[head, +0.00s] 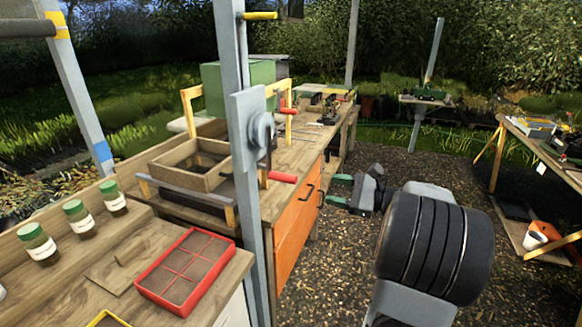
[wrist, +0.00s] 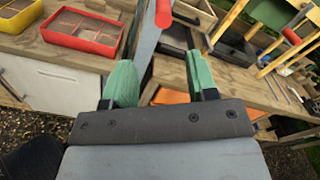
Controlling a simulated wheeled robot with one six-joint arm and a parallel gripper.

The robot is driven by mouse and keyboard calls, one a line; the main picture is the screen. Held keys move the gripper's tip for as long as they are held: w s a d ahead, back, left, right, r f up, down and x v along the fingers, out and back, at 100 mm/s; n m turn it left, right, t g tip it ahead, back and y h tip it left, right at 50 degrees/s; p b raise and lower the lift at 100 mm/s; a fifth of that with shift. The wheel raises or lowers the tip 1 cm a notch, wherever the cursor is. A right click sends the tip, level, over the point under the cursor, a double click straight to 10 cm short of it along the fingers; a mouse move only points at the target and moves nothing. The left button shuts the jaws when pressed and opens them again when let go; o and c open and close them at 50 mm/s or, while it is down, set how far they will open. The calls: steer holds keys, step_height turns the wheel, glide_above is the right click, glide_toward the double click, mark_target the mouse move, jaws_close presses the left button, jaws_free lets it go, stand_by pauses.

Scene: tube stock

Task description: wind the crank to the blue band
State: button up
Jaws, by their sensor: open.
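The crank (head: 262,135) is mounted on a grey-blue post (head: 235,70), with its arm hanging down to a red handle (head: 283,177). A red handle (wrist: 163,13) also shows at the top of the wrist view, ahead of the gap between my fingers. My gripper (head: 338,190) is open and empty, with green fingers, to the right of the handle and apart from it. It also shows in the wrist view (wrist: 160,75). The blue band (head: 103,152) is low on the left post, below a yellow band (head: 57,25). A dark roll (head: 25,28) is level with the yellow band.
A wooden bench (head: 210,285) holds a red divided tray (head: 187,268) and green-lidded jars (head: 73,213). Orange drawers (head: 297,235) are behind the post. A second red handle (head: 287,111) shows farther back. Gravel floor is open on the right, before another table (head: 540,145).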

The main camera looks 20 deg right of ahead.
steer(key=p, duration=0.2)
glide_toward(270, 175)
steer(key=w, duration=0.1)
steer(key=w+a, duration=0.2)
steer(key=w, duration=0.1)
steer(key=shift+a+f, duration=0.15)
steer(key=shift+f, duration=0.2)
jaws_close()
